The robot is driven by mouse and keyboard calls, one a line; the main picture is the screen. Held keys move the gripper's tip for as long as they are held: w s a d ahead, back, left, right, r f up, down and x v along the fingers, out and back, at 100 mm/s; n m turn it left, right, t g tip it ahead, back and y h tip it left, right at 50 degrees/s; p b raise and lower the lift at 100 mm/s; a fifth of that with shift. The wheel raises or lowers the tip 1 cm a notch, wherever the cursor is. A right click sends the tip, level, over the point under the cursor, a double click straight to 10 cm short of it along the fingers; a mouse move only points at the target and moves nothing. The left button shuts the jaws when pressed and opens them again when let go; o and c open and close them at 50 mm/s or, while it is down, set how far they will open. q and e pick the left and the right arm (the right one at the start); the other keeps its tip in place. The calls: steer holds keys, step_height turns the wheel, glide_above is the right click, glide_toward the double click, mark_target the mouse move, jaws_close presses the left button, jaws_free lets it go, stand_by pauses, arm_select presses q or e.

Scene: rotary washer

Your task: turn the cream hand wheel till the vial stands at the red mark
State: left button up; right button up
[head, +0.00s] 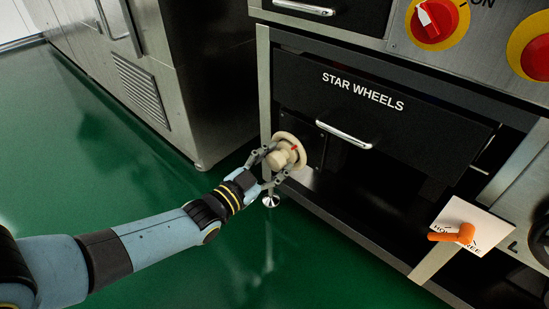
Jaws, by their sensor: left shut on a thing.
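The cream hand wheel (297,142) sits on the front of the machine, low at the left end of the black drawer panel. My left gripper (273,165) reaches it from the lower left and is shut on its cream hub, one finger on each side. A small red spot (294,148) shows by the hub; I cannot tell if it is the red mark. The vial is not in view. My right gripper is not in view.
A black drawer (385,115) labelled STAR WHEELS with a silver handle is above right of the wheel. A red and yellow switch (434,18) is at the top right. An orange lever (455,235) stands by a white label. The green floor (110,190) is open at left.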

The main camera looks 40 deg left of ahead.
arm_select(q)
steer(key=m+p, duration=0.1)
steer(key=m, duration=0.5)
steer(key=shift+m, duration=0.3)
steer(key=shift+f+m, duration=0.1)
steer(key=shift+m, duration=2.1)
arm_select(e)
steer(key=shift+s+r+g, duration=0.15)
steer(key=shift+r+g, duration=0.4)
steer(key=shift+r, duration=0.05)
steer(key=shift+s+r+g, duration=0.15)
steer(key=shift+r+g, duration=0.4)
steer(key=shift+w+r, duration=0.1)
arm_select(q)
steer(key=o, duration=1.2)
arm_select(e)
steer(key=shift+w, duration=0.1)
arm_select(q)
steer(key=shift+s, duration=0.25)
steer(key=s, duration=1.1)
steer(key=shift+s+a, duration=0.25)
steer(key=shift+a, duration=0.2)
steer(key=shift+s, duration=0.1)
